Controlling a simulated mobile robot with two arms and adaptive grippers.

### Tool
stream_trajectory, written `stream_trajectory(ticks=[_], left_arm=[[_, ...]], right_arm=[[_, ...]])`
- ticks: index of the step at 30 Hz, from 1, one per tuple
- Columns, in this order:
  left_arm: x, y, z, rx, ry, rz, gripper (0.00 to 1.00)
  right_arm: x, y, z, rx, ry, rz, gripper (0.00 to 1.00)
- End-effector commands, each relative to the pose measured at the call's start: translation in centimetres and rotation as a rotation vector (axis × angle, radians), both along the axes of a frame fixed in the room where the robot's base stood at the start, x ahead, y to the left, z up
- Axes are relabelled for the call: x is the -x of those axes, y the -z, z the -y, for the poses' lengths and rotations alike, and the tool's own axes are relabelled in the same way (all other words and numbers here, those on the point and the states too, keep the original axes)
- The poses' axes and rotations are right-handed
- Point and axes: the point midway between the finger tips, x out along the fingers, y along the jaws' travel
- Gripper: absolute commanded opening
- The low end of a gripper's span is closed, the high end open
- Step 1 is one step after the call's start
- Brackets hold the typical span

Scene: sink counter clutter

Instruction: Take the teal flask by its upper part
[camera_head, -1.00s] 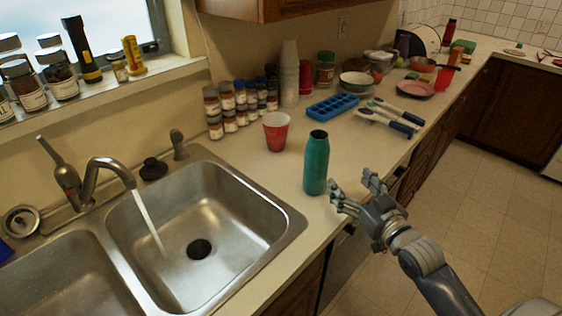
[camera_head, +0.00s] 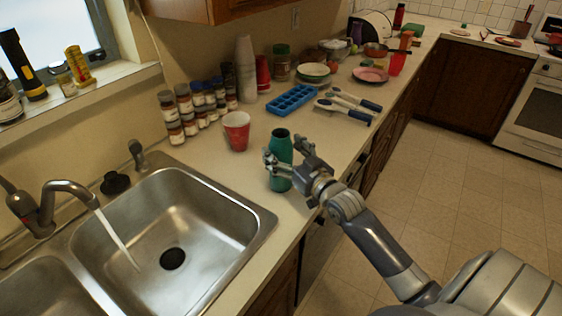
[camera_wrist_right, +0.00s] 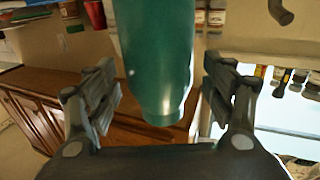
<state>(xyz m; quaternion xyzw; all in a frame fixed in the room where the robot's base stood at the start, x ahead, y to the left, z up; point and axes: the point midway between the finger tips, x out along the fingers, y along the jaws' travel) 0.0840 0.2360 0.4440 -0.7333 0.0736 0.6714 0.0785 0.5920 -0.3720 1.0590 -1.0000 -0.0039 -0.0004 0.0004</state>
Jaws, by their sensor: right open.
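The teal flask (camera_head: 280,147) stands upright on the counter beside the sink's right edge. My right gripper (camera_head: 284,158) is open around its upper part, one finger on each side, and hides some of its middle. In the right wrist view the flask (camera_wrist_right: 158,60) is between the two open fingers of the gripper (camera_wrist_right: 160,100), with a gap visible on both sides. Its dark mouth shows in the head view. My left gripper is in neither view.
A red cup (camera_head: 236,131) stands behind and left of the flask. A blue tray (camera_head: 291,99) and several utensils lie farther back. The sink (camera_head: 172,235) with running water is at left. The counter's front edge drops to the floor at right.

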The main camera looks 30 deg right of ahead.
Motion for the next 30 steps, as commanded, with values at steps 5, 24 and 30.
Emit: stream_trajectory(ticks=[5, 24, 30], left_arm=[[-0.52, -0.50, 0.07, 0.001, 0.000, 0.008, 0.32], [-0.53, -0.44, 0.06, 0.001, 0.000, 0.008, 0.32], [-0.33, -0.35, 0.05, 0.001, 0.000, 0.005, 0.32]], right_arm=[[-1.53, -0.09, 0.03, 0.000, 0.000, 0.001, 0.76], [-1.60, -0.07, 0.02, 0.001, 0.000, 0.002, 0.09], [-1.60, -0.23, 0.03, 0.001, 0.000, 0.003, 0.09]])
